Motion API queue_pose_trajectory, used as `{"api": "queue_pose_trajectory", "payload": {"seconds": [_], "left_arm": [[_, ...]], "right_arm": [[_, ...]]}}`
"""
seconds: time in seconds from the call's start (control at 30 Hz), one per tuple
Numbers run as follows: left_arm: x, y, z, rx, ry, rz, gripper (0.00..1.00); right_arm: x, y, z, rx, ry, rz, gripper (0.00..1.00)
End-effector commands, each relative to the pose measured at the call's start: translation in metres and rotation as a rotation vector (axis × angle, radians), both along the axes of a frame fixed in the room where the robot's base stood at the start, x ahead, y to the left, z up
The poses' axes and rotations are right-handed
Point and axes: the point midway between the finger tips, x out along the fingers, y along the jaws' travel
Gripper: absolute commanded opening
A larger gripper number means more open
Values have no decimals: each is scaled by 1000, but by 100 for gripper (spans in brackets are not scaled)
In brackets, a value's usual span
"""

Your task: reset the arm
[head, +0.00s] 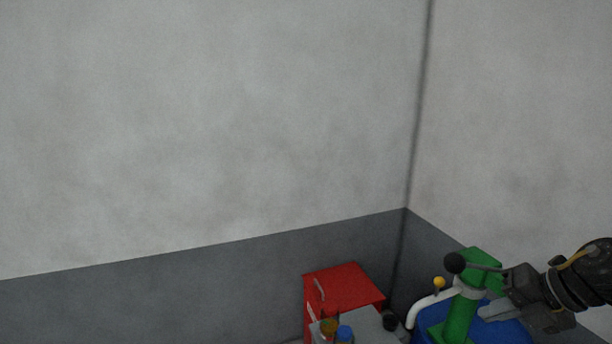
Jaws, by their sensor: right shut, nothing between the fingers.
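My right arm comes in from the right edge in the head view. My right gripper (496,309) is shut and empty, pointing left, close beside a green upright machine (463,314) with a black ball-ended lever. I cannot tell whether the gripper touches it. My left gripper is out of view. No copper coil can be made out.
A blue drum-like thing (512,333) lies under the gripper, and a white curved pipe (424,306) stands left of the machine. A red cabinet (345,288) stands in the corner, behind a grey surface with small jars. Grey walls (200,130) fill the rest.

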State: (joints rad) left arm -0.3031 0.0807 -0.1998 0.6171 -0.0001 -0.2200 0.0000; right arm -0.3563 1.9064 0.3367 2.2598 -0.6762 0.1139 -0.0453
Motion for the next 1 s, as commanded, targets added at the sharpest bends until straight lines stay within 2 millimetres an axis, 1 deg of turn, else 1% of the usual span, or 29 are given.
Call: {"api": "queue_pose_trajectory", "payload": {"seconds": [0.03, 0.17, 0.27, 0.3, 0.37, 0.4, 0.47, 0.53, 0.6, 0.67, 0.7, 0.73, 0.8, 0.9, 1.0], "left_arm": [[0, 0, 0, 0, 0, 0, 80], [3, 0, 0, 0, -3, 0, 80], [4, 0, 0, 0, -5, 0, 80], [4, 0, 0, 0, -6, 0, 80], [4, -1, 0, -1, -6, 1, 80], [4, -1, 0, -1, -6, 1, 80], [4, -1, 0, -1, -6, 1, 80], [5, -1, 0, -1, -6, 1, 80], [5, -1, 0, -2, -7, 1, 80], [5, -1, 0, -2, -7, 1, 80], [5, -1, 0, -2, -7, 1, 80], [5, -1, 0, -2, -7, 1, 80], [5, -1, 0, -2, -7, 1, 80], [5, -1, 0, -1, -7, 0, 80], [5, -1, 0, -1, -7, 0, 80]], "right_arm": [[1, -3, -20, 84, -31, -81, 0], [4, -12, -61, 258, -110, -315, 0], [0, -17, -94, 380, -140, -521, 0], [-4, -19, -108, 425, -144, -610, 0], [-11, -20, -129, 488, -142, -746, 0], [-18, -20, -143, 527, -133, -840, 0], [-30, -19, -166, 580, -111, -985, 0], [-48, -14, -192, 633, -69, -1157, 0], [-69, -5, -218, 675, -9, -1332, 0], [-89, 7, -238, 704, 54, -1473, 0], [-101, 15, -249, 716, 98, -1559, 0], [-111, 21, -257, 722, 131, -1617, 0], [-130, 37, -271, 732, 208, -1735, 0], [-155, 60, -286, 736, 316, -1872, 0], [-176, 84, -296, 734, 422, -1985, 0]]}}
